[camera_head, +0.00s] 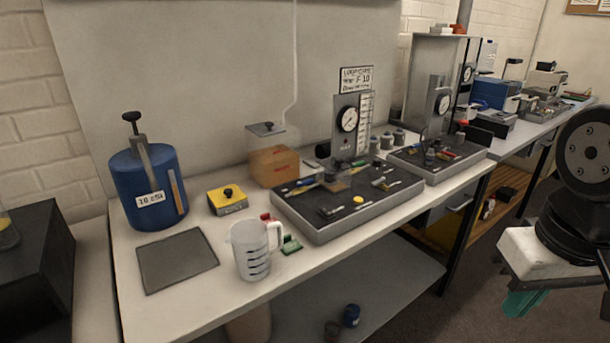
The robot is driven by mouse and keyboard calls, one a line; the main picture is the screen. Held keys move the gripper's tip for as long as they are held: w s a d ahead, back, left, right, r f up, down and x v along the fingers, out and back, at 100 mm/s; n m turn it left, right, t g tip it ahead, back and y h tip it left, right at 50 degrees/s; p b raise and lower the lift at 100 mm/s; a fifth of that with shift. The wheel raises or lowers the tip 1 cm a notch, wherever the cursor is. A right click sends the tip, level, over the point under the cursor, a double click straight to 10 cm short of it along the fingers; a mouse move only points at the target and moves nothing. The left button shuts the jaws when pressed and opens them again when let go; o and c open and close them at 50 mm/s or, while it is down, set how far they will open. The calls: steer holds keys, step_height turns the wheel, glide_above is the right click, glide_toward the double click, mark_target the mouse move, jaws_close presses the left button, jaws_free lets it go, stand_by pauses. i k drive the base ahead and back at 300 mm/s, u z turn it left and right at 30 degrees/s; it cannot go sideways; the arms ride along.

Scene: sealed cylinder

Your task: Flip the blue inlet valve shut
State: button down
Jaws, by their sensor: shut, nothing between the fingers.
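My gripper (522,303) is at the lower right edge, a white hand with teal fingers pointing down. It looks shut and empty, over the floor in front of the bench and apart from everything on it. Small levers and fittings lie on the near grey tray (325,236), around an upright panel with a round dial gauge (348,119). A small blue and yellow piece (300,187) is at this tray's back left. The farther tray (448,171) has another gauge stand (438,104) with small red and blue parts. I cannot tell which small blue part is the inlet valve.
On the white bench (200,315) stand a blue cylinder (150,190) with a black top knob, a yellow box (228,200), a grey mat (177,261), a clear jug (252,250) and a brown box (273,166). A lower shelf (385,285) is underneath. Floor shows at right.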

mark_target(299, 184)
steer(key=u, duration=0.25)
steer(key=i, duration=1.2)
steer(key=u, duration=0.3)
